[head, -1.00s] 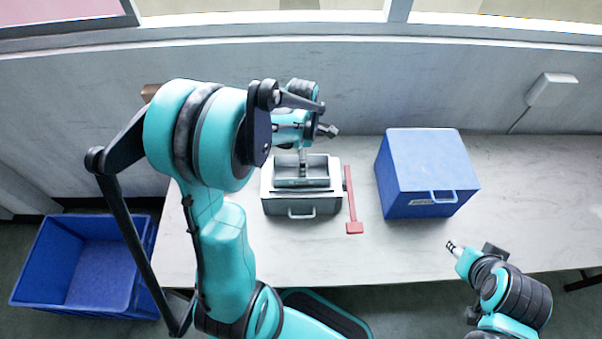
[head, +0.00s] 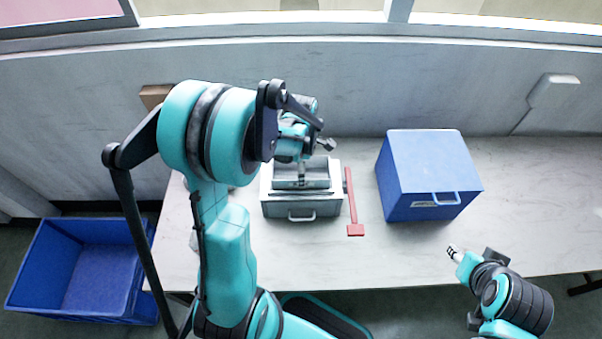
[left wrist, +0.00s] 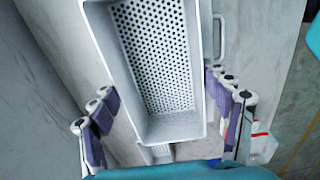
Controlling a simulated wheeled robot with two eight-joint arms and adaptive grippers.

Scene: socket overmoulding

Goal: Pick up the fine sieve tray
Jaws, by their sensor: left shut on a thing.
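The fine sieve tray is a light grey, deep rectangular tray with a perforated floor. It fills the middle of the left wrist view (left wrist: 160,128) and sits at the top of a grey box in the head view (head: 304,183). My left gripper (head: 301,180) is over the tray from above. In the left wrist view its purple-padded fingers (left wrist: 168,115) stand on either side of the tray's near end, and it is shut on the tray. The exact contact is hard to see. My right gripper (head: 453,251) is empty by the table's front edge; its finger opening is too small to judge.
The grey box (head: 275,209) has a front handle and a red lever (head: 352,205) at its right. A blue lidded box (head: 415,165) stands further right. A blue open crate (head: 140,300) is left of the table (head: 540,215). The table's right side is clear.

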